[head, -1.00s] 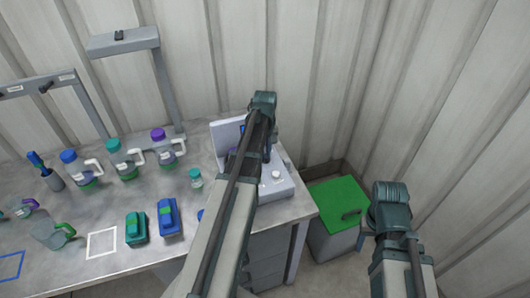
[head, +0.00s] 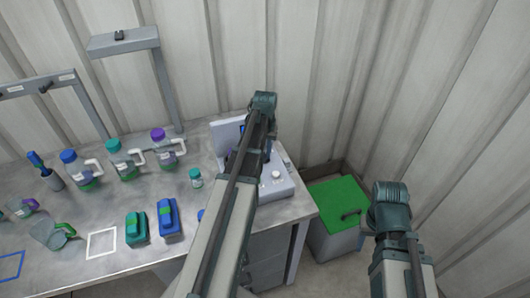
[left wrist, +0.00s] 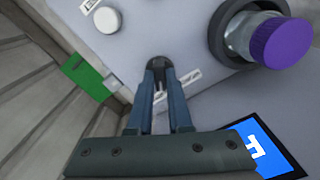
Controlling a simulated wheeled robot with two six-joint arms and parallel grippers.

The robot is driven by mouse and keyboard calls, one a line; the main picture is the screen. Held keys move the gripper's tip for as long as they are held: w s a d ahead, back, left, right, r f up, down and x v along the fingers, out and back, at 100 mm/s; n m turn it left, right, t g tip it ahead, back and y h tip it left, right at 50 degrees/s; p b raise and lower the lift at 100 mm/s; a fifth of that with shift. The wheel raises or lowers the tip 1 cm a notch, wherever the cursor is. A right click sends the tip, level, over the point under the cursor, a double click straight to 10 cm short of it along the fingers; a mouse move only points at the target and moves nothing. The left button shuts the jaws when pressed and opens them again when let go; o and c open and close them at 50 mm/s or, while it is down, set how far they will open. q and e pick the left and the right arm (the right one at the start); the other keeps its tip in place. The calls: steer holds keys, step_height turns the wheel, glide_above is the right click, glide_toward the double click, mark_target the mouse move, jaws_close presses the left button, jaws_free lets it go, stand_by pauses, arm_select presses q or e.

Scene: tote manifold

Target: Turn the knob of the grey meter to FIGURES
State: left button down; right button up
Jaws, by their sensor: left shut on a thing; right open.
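The grey meter (head: 287,190) stands at the right end of the bench, partly hidden behind my left arm. The left wrist view shows its pale top face (left wrist: 190,25) with a small dark knob (left wrist: 158,62). My left gripper (left wrist: 160,75) is shut on this knob, with the fingers close together on it. Small white labels (left wrist: 188,77) with marks too small to read lie beside the knob. A blue display (left wrist: 262,145) with a white symbol shows at lower right. In the head view my left gripper is hidden by its arm. My right gripper is not visible; only its arm shows.
A purple-topped cylinder (left wrist: 275,42) sits in a dark ring near the fingers, and a white round button (left wrist: 107,19) lies left. Several bottles and a small jar (head: 196,178) stand left of the meter. A green-lidded bin (head: 335,200) stands right of the bench.

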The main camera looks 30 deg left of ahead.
mark_target(265, 155)
stand_by(0.4)
arm_select(q)
steer(key=c, duration=0.8)
jaws_free()
steer(key=shift+c, duration=0.2)
steer(key=shift+r, duration=0.1)
step_height(265, 155, up, 14)
steer(key=p, duration=1.3)
steer(key=shift+f+p, duration=0.2)
steer(key=shift+p, duration=0.2)
